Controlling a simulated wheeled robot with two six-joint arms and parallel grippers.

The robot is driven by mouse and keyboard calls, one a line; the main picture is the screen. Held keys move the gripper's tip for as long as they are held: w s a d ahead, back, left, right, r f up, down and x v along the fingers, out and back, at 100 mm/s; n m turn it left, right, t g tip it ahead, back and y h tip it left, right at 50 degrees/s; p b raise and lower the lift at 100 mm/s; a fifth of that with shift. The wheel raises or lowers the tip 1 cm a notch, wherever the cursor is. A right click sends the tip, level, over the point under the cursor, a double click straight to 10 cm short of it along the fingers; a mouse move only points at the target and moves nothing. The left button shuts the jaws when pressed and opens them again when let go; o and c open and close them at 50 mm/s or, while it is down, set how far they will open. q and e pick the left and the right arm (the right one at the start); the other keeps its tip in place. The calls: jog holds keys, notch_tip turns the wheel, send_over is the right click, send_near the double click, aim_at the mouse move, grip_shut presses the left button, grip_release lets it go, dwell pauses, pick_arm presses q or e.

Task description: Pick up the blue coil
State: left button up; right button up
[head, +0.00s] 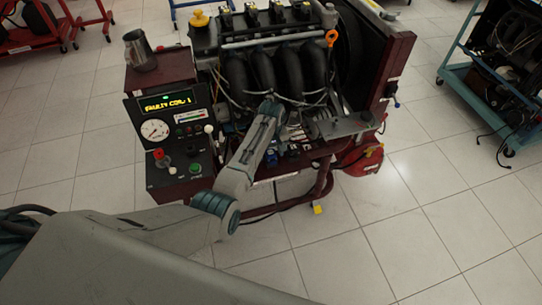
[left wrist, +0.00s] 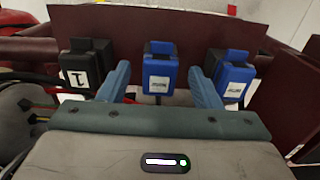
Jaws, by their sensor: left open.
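In the left wrist view, a blue coil (left wrist: 160,72) with a small white label stands upright in the middle. A second blue coil (left wrist: 233,76) stands to its right, and a black coil (left wrist: 88,68) labelled 1 to its left. My left gripper (left wrist: 159,82) is open and empty, its fingers on either side of the middle blue coil, apart from it as far as I can tell. In the head view, blue coils (head: 292,151) show small at the front of the engine trainer, partly hidden by my left arm. My right gripper is not in view.
The engine (head: 265,70) sits on a dark red stand. Its control panel (head: 165,105) reads a faulty coil 1 message. A metal jug (head: 140,50) stands on the panel box. A dark red plate (left wrist: 160,28) rises behind the coils. Tiled floor is free in front and right.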

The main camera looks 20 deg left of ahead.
pick_arm(q)
jog(key=shift+f, duration=0.1)
jog(key=c, duration=1.1)
jog(key=shift+c, duration=0.3)
